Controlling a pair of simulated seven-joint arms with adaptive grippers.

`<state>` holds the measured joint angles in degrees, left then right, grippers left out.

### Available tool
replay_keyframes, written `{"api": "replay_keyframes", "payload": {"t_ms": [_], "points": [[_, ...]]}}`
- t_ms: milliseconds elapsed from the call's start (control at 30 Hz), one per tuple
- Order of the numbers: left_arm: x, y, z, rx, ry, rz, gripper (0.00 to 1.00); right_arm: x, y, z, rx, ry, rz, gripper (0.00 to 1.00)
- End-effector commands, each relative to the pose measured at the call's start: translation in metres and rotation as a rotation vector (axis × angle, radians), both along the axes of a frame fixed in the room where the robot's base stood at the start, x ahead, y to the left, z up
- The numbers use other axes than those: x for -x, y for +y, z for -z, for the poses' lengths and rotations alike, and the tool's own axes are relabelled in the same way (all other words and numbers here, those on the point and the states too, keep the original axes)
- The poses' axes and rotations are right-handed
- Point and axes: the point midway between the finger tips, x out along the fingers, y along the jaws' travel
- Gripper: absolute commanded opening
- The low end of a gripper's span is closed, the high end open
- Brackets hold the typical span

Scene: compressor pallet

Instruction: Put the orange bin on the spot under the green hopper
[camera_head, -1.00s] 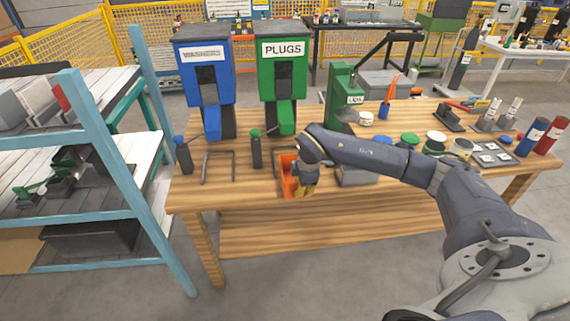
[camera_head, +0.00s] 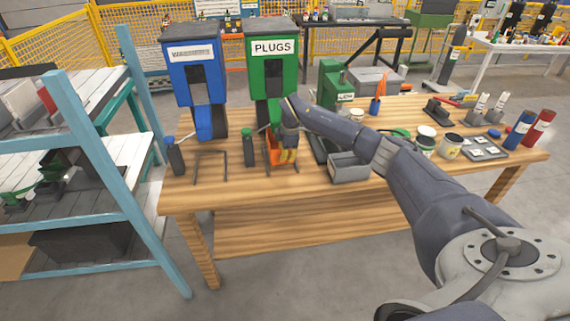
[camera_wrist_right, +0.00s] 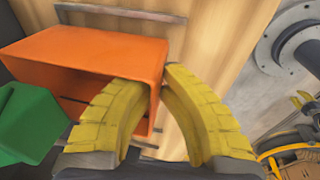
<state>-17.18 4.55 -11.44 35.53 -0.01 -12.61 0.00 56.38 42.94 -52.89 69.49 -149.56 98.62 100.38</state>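The orange bin (camera_head: 270,152) is at the front of the green hopper (camera_head: 272,72) labelled PLUGS, near its lower chute. My right gripper (camera_head: 287,154) is at the bin's right side. In the right wrist view, its yellow fingers (camera_wrist_right: 168,110) straddle one wall of the orange bin (camera_wrist_right: 90,48), one inside and one outside. The hopper's green chute (camera_wrist_right: 28,122) is close beside the bin's open side. I cannot tell whether the bin touches the table. My arm hides part of the hopper's lower right. My left gripper is out of view.
A blue hopper (camera_head: 195,75) stands to the left with an empty dark bracket (camera_head: 211,167) before it. A green-capped bottle (camera_head: 249,150) is just left of the bin. A grey box (camera_head: 349,168) is to the right. The wooden table's (camera_head: 235,190) front strip is clear.

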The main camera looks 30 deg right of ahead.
Motion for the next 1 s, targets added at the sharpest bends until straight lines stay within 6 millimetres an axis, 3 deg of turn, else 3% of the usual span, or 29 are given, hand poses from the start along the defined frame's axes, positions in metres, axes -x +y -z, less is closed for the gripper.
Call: {"api": "replay_keyframes", "payload": {"t_ms": [233, 533, 933, 1000], "points": [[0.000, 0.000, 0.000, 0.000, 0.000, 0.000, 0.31, -0.003, -0.001, 0.004, -0.002, 0.001, 0.000, 0.00], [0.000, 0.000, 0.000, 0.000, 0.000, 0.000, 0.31, -0.003, 0.000, 0.034, -0.002, 0.002, 0.001, 0.00], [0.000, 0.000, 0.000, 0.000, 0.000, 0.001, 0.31, -0.003, -0.001, 0.038, -0.001, 0.002, 0.000, 0.00], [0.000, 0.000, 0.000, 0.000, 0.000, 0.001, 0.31, -0.003, -0.001, 0.038, -0.001, 0.002, 0.000, 0.08]]}}
